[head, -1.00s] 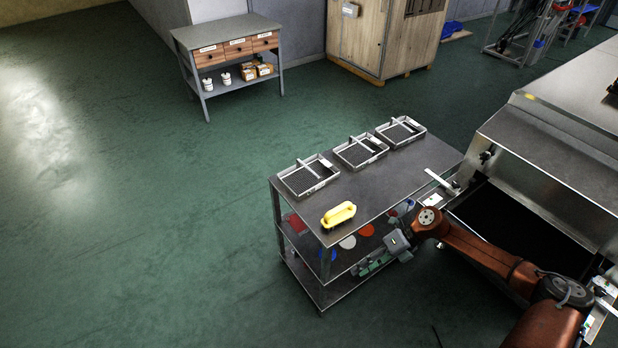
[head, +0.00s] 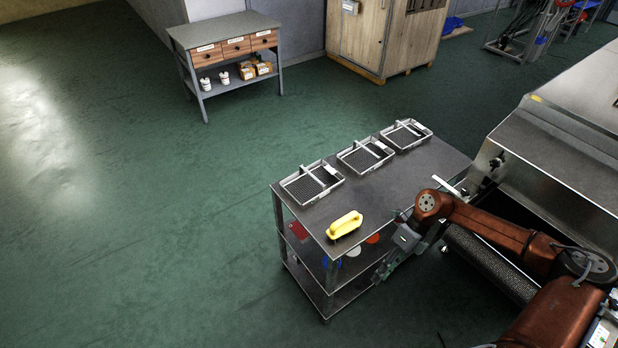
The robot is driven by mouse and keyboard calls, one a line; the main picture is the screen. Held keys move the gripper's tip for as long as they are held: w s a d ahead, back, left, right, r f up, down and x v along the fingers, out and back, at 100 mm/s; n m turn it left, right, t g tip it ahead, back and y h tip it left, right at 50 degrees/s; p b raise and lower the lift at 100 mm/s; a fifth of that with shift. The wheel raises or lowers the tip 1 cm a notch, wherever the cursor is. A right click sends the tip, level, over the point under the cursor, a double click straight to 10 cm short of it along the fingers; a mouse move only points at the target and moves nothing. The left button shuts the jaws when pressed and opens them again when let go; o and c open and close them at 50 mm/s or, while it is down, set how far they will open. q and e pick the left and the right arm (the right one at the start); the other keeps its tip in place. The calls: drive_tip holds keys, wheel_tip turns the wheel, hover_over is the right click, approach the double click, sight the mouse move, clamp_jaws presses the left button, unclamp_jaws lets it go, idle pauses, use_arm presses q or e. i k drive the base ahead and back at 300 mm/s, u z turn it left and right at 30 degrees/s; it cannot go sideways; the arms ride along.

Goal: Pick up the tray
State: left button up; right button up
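Three silver wire-mesh trays stand in a row on the top shelf of a metal cart (head: 395,196): a left tray (head: 312,182), a middle tray (head: 366,155) and a right tray (head: 406,135). Each has a bar across it. My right arm comes in from the lower right. Its gripper (head: 388,266) hangs low beside the cart's near right edge, apart from the trays. Its fingers are small and partly dark, so I cannot tell whether they are open. My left gripper is not in view.
A yellow-handled tool (head: 344,224) lies on the cart's front corner. Red, blue and white items sit on the lower shelf. The dryer (head: 560,150) stands right of the cart. A drawer bench (head: 228,45) and wooden cabinet (head: 384,35) stand behind. Green floor on the left is clear.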

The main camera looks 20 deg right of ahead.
sight(311, 183)
drive_tip(key=i, duration=1.75)
